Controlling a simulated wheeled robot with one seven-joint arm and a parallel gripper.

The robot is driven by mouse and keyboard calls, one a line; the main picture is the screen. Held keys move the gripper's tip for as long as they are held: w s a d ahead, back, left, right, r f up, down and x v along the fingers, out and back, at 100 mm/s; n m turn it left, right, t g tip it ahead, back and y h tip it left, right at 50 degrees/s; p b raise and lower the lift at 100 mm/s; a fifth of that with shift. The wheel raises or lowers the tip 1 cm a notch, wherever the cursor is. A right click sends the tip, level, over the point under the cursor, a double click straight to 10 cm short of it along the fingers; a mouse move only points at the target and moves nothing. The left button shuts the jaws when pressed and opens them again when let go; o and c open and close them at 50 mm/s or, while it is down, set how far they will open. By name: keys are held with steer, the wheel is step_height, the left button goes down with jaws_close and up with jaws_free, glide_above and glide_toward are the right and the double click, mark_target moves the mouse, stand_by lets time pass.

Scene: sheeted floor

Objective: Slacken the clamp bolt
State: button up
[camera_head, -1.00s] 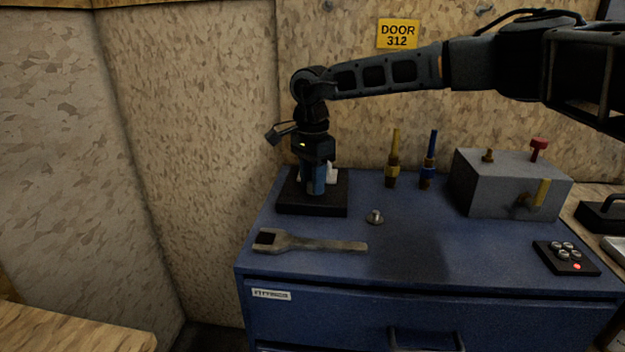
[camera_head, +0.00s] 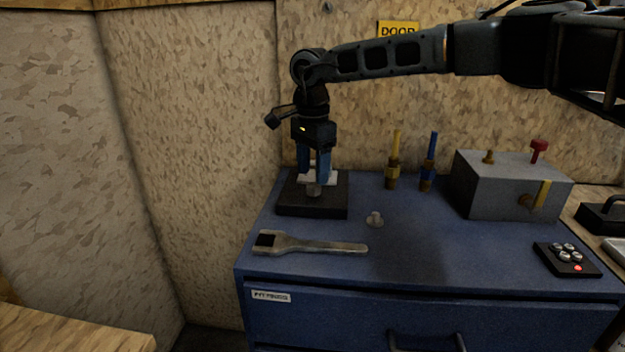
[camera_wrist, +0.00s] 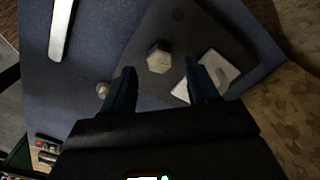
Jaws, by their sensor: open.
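The clamp bolt (camera_head: 314,190) stands on a black base plate (camera_head: 290,208) at the back left of the blue cabinet top. In the wrist view its hex head (camera_wrist: 159,60) shows beyond and between my fingertips. A pale clamp block (camera_head: 331,178) sits beside it, and also shows in the wrist view (camera_wrist: 214,75). My gripper (camera_head: 314,178) points down over the plate, fingers apart, with nothing between them that I can make out. The wrench (camera_head: 310,245) lies flat near the front left edge; part of it shows in the wrist view (camera_wrist: 60,28).
A small metal knob (camera_head: 375,219) stands right of the plate. Yellow (camera_head: 394,160) and blue (camera_head: 429,162) upright tools stand behind. A grey box (camera_head: 507,185) and a black button pad (camera_head: 566,257) are at right. The cabinet's middle front is clear.

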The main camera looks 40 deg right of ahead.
mark_target(313, 185)
steer(key=shift+r, duration=2.15)
